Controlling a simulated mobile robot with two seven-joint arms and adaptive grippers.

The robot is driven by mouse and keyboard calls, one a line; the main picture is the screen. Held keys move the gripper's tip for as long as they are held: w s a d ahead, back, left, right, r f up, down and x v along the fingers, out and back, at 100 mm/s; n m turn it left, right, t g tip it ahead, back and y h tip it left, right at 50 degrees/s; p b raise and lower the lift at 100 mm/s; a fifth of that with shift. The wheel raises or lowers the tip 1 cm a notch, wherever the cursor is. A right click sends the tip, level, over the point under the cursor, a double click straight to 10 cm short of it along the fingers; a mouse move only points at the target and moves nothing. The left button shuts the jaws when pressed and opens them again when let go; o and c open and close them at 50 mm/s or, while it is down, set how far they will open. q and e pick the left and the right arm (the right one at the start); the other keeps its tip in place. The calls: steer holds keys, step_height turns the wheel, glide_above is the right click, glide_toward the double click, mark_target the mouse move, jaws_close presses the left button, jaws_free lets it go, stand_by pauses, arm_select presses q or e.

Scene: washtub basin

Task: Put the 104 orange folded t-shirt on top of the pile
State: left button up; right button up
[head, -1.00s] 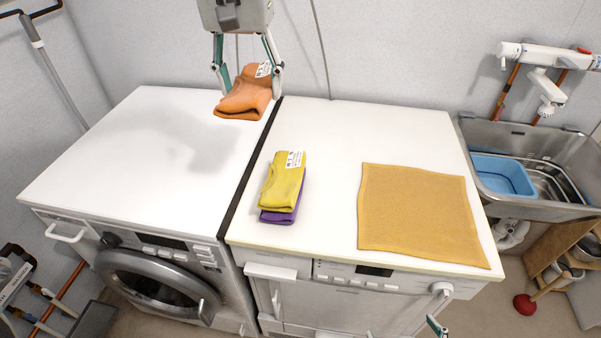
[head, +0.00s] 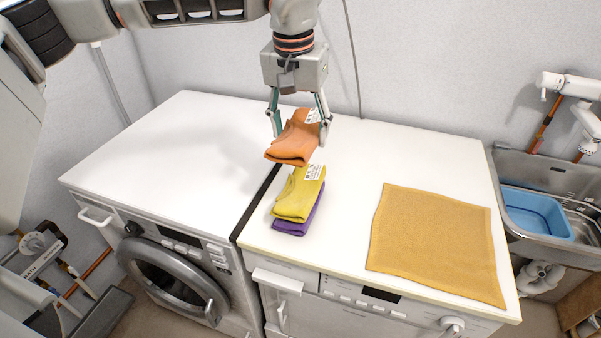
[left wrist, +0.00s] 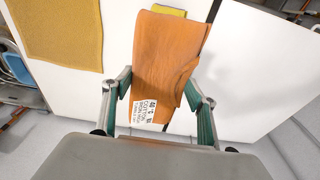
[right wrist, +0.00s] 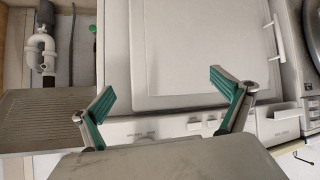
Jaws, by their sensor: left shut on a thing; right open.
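The orange folded t-shirt (head: 292,139) hangs in my left gripper (head: 299,124), above the machine tops and just behind the pile. In the left wrist view the shirt (left wrist: 165,60) sits between the fingers, with its white label at the near end. The label's number is too small to read surely. The pile is a yellow folded t-shirt (head: 299,196) on a purple one (head: 301,221), on the right machine's top (head: 350,165). A yellow edge (left wrist: 170,10) shows past the orange shirt in the left wrist view. My right gripper (right wrist: 166,98) is open and empty, facing the right machine's front.
A tan cloth (head: 438,240) lies flat on the right side of the same top. The left machine's top (head: 180,145) is bare. A sink with a blue basin (head: 537,214) stands at the right. A wall rises behind the machines.

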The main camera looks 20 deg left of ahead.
mark_target(301, 182)
arm_select(q)
step_height(301, 182, down, 11)
steer(key=shift+r, duration=0.1)
stand_by(0.4)
steer(key=o, duration=1.2)
steer(key=r, duration=0.4)
steer(key=s+r, duration=0.1)
steer(key=r, duration=0.3)
steer(key=s+r, duration=0.1)
steer(key=r, duration=0.3)
steer(key=shift+f, duration=0.1)
